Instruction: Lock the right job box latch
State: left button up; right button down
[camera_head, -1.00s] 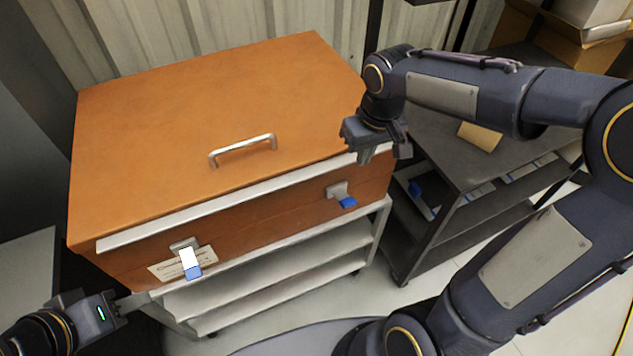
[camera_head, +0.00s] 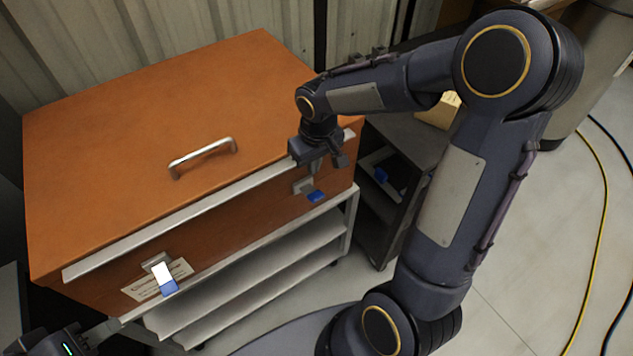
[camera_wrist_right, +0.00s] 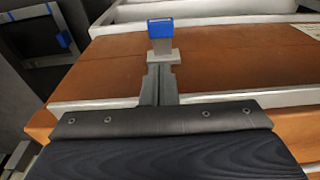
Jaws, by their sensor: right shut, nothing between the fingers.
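The orange job box (camera_head: 150,120) is closed, with two latches on its front. The right job box latch (camera_head: 303,187) has a grey plate and a lever with a blue tip, sticking outward and down. In the right wrist view this latch (camera_wrist_right: 161,57) stands just beyond the fingertips. My right gripper (camera_head: 319,172) is shut and empty, just above the latch at the lid's front edge; its fingers (camera_wrist_right: 159,82) are together in the wrist view. I cannot tell whether they touch the latch. My left gripper (camera_head: 108,328) is at the lower left, partly cut off; its jaws are unclear.
A bar handle (camera_head: 203,157) is on the lid. The box stands on a light shelved cart (camera_head: 265,262). A dark cart (camera_head: 407,140) stands close at the right, behind my right arm.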

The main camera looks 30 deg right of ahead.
send_over(315, 193)
notch_tip(315, 193, down, 4)
jog(key=shift+f, duration=0.25)
jog(key=shift+s+f, duration=0.3)
jog(key=shift+f, duration=0.45)
